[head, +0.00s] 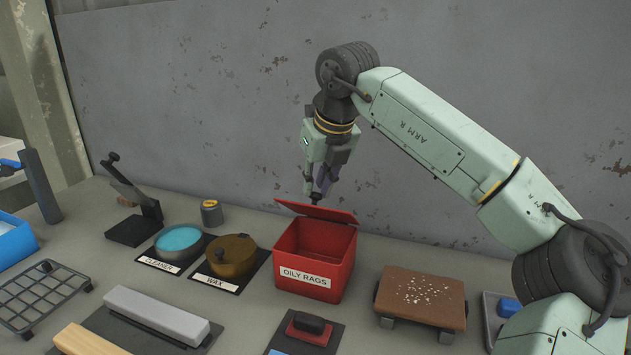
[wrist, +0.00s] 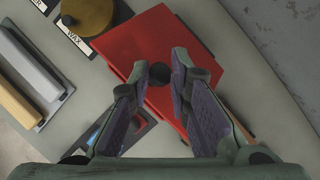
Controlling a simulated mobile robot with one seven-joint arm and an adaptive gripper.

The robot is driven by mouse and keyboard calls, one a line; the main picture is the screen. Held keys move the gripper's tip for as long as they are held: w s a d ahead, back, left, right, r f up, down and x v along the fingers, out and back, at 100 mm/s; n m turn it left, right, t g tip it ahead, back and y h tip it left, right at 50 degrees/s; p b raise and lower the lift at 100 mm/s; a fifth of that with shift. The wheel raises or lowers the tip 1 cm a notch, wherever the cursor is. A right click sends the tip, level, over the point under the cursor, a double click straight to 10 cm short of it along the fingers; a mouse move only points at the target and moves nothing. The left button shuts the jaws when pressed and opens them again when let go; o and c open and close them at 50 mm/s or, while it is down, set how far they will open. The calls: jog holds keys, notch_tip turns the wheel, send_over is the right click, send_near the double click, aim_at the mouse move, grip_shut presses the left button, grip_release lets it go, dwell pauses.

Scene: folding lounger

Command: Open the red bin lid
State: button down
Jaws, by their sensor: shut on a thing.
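The red bin (head: 341,285), labelled OILY RAGS, stands on the bench, and its inside shows from the front. Its red lid (head: 340,215) is raised at the back as a thin tilted plate above the opening. My gripper (head: 316,192) is above the lid, at the black knob (head: 315,199) on top. In the wrist view my gripper (wrist: 169,76) has its fingertips at the black knob (wrist: 159,74), shut on it. The lid (wrist: 155,42) fills the middle of that view. Whether the lid touches the rear wall cannot be told.
Left of the bin are the wax tin (head: 232,257) and the cleaner tin (head: 180,243). A brown block on a stand (head: 421,297) is at the right, and a red-based black-handled tool (head: 308,327) lies in front. The grey wall (head: 230,90) rises behind.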

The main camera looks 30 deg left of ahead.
jog(key=shift+w+d+f, duration=0.25)
jog(key=shift+w+f, duration=0.3)
jog(key=c, duration=1.9)
grip_release()
jog(key=shift+o, duration=1.3)
jog(key=shift+w+a+f, duration=0.1)
jog(key=shift+w+f, duration=0.25)
jog(key=shift+w, duration=0.05)
jog(key=shift+o, duration=1.1)
jog(key=shift+s+r, duration=0.1)
jog(key=shift+s, duration=0.05)
jog(key=shift+s+r, duration=0.1)
jog(key=shift+r, duration=0.05)
jog(key=shift+r, duration=0.25)
jog(key=v, duration=1.1)
